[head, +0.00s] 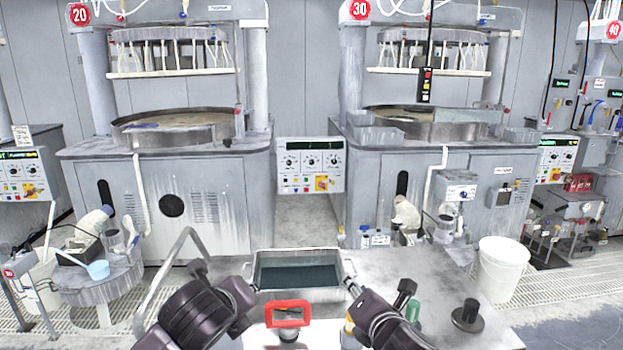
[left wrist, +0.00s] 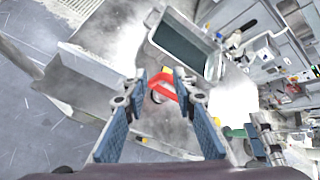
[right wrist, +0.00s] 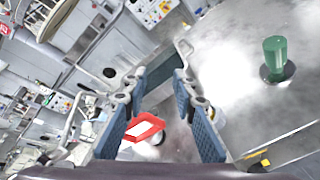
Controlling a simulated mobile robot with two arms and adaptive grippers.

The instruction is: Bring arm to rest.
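My left gripper (head: 248,278) is over the near side of the table, left of the red-handled tool (head: 288,314). In the left wrist view the left gripper (left wrist: 158,80) is open with nothing held, and the red handle lies beyond its fingers. My right gripper (head: 350,291) is right of the red handle, near the tray's front right corner. In the right wrist view the right gripper (right wrist: 153,72) is open and empty, its fingers apart. Neither gripper appears to touch anything.
A metal tray (head: 253,275) with dark liquid stands on the table (head: 440,305). A green object (right wrist: 274,58) and a black disc with a knob (head: 467,318) stand at the right. A white bucket (head: 501,268) is beyond. Two polishing machines (head: 190,200) (head: 410,160) stand behind.

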